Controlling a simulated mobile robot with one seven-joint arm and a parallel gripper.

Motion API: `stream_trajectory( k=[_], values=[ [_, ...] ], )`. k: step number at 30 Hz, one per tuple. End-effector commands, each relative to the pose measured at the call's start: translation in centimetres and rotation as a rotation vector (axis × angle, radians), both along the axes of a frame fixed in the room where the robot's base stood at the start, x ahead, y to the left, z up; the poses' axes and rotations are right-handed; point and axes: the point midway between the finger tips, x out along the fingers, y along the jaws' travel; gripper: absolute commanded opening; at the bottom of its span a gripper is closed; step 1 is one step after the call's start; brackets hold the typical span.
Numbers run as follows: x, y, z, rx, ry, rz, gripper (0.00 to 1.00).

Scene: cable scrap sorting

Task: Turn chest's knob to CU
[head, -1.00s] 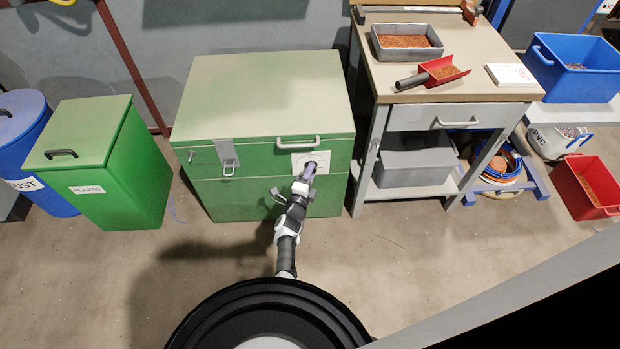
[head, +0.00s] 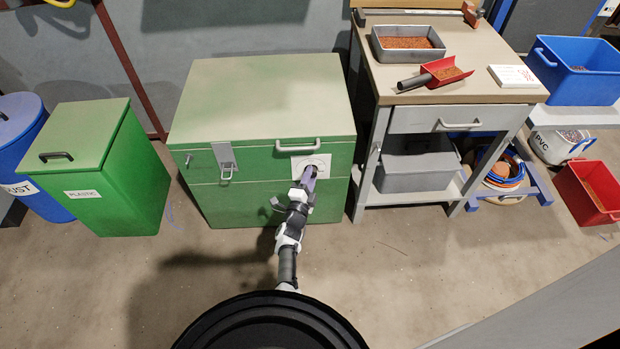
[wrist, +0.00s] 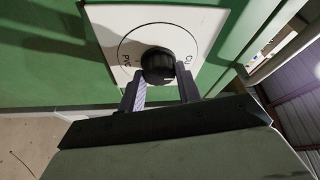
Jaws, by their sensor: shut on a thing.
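The green chest (head: 262,107) stands in the middle of the head view. A white dial plate (head: 318,161) is on its front, below the handle. In the wrist view the plate (wrist: 205,22) carries a ring, with PVC lettering at the left and CU lettering at the right. The round black knob (wrist: 157,62) sits at its centre. My gripper (wrist: 161,84) is shut on the knob, one finger at each side. In the head view my gripper (head: 309,173) hides the knob. I cannot tell which label the knob points to.
A latch (head: 225,160) hangs on the chest's front, left of the plate. A green plastic bin (head: 105,175) stands to the left. A workbench (head: 455,92) stands close on the right. The floor in front of the chest is mostly clear.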

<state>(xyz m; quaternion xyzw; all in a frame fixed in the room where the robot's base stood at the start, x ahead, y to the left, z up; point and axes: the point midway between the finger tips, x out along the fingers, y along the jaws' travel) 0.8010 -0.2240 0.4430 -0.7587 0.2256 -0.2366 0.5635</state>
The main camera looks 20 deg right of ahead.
Motion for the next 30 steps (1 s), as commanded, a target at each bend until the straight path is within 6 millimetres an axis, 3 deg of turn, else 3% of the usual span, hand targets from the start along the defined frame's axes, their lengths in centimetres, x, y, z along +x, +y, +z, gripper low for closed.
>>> stream_trajectory(
  k=[1, 6, 17, 30],
  values=[
    [0.1, 0.0, 0.1, -0.002, -0.001, 0.000, 0.36],
    [0.1, 0.0, 0.1, -0.001, -0.001, 0.000, 0.55],
    [-0.5, 0.5, 0.1, 0.000, 0.002, 0.003, 0.55],
    [-7.6, 6.0, -0.6, -0.002, 0.003, 0.004, 0.55]
  ],
)
